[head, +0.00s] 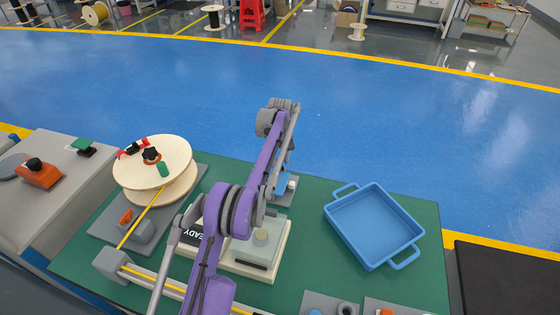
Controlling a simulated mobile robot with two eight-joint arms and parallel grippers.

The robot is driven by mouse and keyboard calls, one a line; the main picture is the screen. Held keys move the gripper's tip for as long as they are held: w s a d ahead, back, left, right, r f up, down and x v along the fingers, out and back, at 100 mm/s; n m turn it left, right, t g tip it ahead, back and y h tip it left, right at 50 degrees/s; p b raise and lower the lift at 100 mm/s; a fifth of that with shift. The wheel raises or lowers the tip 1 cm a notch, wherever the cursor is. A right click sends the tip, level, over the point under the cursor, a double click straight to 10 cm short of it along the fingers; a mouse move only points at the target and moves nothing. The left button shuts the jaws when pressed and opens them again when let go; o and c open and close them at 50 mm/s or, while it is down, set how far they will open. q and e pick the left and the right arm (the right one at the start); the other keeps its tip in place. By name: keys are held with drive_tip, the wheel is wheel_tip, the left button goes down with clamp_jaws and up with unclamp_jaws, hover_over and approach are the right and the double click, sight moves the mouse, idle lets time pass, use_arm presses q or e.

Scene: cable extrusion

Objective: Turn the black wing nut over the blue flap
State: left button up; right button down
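A small blue part (281,183), perhaps the blue flap, shows on a grey block (289,194) at the back middle of the green table. My purple arm, which comes in from the bottom left of centre, partly covers it. The arm's grey end section points down close beside this blue part. The fingertips of my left gripper are hidden behind the arm, so I cannot tell whether they touch anything. I cannot make out a black wing nut over the blue part. A black knob (151,154) sits on top of the wooden spool (165,173) at the left. My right gripper is not in view.
A blue tray (402,262) with two handles stands empty at the right of the green table (318,262). A pale machine block (272,262) marked "READY" lies under my arm. A yellow cable (137,225) runs from the spool to a grey fixture (112,262).

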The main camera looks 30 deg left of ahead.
use_arm(q)
clamp_jaws()
drive_tip(key=shift+m, duration=0.3)
drive_tip(key=m+p, duration=0.1)
drive_tip(key=m, duration=0.2)
drive_tip(key=shift+r, duration=0.1)
drive_tip(key=m, duration=0.5)
drive_tip(key=shift+p, duration=0.3)
idle(0.5)
unclamp_jaws()
